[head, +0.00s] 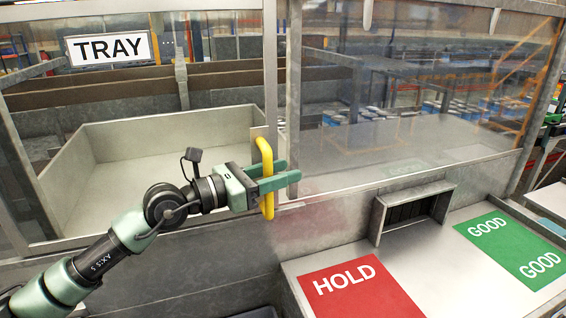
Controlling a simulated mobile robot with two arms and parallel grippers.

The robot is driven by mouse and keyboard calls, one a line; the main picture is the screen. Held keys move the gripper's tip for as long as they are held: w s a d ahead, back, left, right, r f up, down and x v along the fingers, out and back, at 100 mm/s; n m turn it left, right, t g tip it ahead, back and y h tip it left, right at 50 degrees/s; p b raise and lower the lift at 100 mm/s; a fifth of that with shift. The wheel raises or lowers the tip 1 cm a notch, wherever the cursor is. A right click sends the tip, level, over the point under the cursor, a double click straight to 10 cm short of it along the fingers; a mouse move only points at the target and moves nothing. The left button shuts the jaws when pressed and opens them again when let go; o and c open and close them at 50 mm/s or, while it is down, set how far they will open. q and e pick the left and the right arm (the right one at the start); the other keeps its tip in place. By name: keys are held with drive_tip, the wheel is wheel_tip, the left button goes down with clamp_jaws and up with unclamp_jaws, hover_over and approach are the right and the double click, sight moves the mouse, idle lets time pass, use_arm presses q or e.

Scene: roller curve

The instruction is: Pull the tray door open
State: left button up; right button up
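The tray door is a clear panel in a grey metal frame, with a yellow upright handle (267,206) near the middle of the head view. A white TRAY sign (108,48) hangs at the upper left. Behind the panel stands a pale open-topped tray (155,124). My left gripper (286,170) reaches in from the lower left. Its two green fingers lie across the handle, one on the far side and one on the near side. I cannot tell whether they press on it. The near finger hides part of the handle. My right gripper is not in view.
Below the window at the right lies a grey shelf with a red HOLD mat (361,292) and a green GOOD mat (512,250). A small metal chute opening (413,213) stands behind them. A second clear panel (410,110) spans the upper right.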

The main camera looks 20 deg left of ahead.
use_arm(q)
drive_tip(key=shift+c, duration=0.7)
clamp_jaws()
idle(0.9)
